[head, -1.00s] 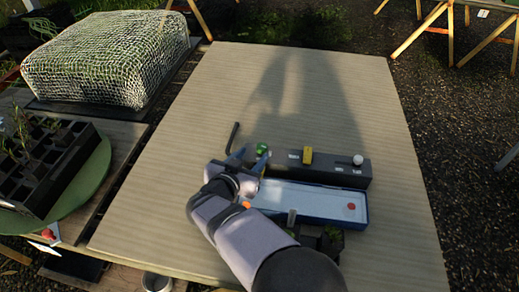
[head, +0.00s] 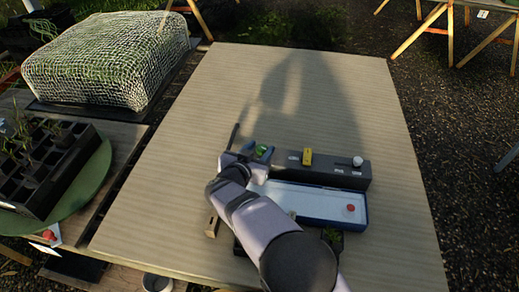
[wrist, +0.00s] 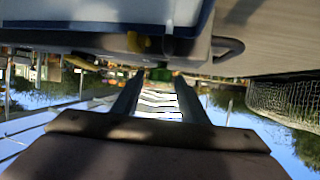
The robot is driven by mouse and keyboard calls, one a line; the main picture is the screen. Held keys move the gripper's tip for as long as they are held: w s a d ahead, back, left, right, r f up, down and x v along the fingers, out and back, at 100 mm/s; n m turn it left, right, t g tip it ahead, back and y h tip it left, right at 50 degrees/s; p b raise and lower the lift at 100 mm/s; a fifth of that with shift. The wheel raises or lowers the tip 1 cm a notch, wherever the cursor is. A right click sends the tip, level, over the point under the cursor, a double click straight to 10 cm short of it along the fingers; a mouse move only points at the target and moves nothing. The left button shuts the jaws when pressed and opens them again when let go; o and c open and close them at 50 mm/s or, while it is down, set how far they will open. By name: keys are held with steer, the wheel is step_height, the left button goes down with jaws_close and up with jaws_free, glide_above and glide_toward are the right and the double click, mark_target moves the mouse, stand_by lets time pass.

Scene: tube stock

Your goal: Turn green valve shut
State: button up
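The green valve (head: 262,149) is at the left end of the dark manifold block (head: 335,170), partly hidden by my gripper in the head view. My gripper (head: 258,153) is at that end of the block, its fingers on either side of the green handle. In the wrist view my gripper (wrist: 157,82) has its two fingers clearly apart, and the green valve (wrist: 160,74) shows between and just beyond the fingertips. I cannot tell whether either finger touches it. The handle's exact angle is too small to read.
A yellow valve (head: 307,157) and a white knob (head: 357,161) sit farther right on the block. A blue-rimmed tray (head: 313,214) lies in front of it. A black bent rod (head: 235,134) lies behind my gripper. The far table (head: 310,75) is clear.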

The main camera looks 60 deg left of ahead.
steer(key=c, duration=0.8)
steer(key=shift+o, duration=0.3)
steer(key=shift+a+r+m+t+h+p, duration=0.15)
steer(key=shift+r+m+t+h+p, duration=0.3)
steer(key=shift+p, duration=0.75)
steer(key=shift+a+f+m+t+h, duration=0.1)
steer(key=shift+f+m+t+h, duration=0.2)
steer(key=shift+m+h, duration=0.45)
steer(key=shift+m+h+b, duration=0.3)
steer(key=shift+m+h, duration=0.1)
steer(key=o, duration=1.1)
steer(key=shift+s, duration=0.1)
steer(key=shift+c, duration=0.2)
steer(key=shift+f, duration=0.1)
